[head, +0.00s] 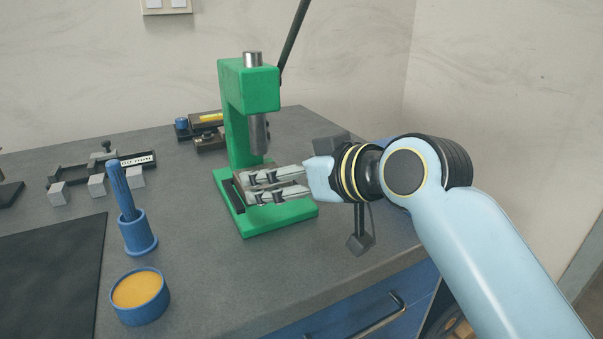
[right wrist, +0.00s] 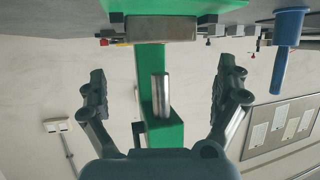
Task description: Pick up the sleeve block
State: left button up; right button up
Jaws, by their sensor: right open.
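A grey metal block, which I take to be the sleeve block, sits on the base of the green press (head: 249,88). In the right wrist view, which is upside down, the block (right wrist: 160,29) shows at the top centre against the green base. In the head view my gripper mostly hides it. My right gripper (head: 246,188) reaches in from the right over the press base, fingers parted and pointing at the block. In the right wrist view its open fingers (right wrist: 160,80) stand left and right, with nothing between them touching either one. My left gripper is out of view.
The press ram (head: 259,133) hangs above the base, close over my fingers. Several small grey cubes (head: 97,186), a blue brush in a holder (head: 138,232) and an orange-filled blue pot (head: 139,295) stand left. A dark mat (head: 50,280) lies front left.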

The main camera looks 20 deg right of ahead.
aim_at(238, 185)
jog(key=x, duration=0.5)
jog(key=shift+w+f+b, duration=0.2)
jog(key=shift+w+b, duration=0.1)
jog(key=shift+b, duration=0.05)
jog(key=shift+w+a+f, duration=0.2)
jog(key=shift+w+a, duration=0.05)
jog(key=shift+w, duration=0.35)
jog(key=c, duration=1.5)
jog(key=shift+s, duration=0.1)
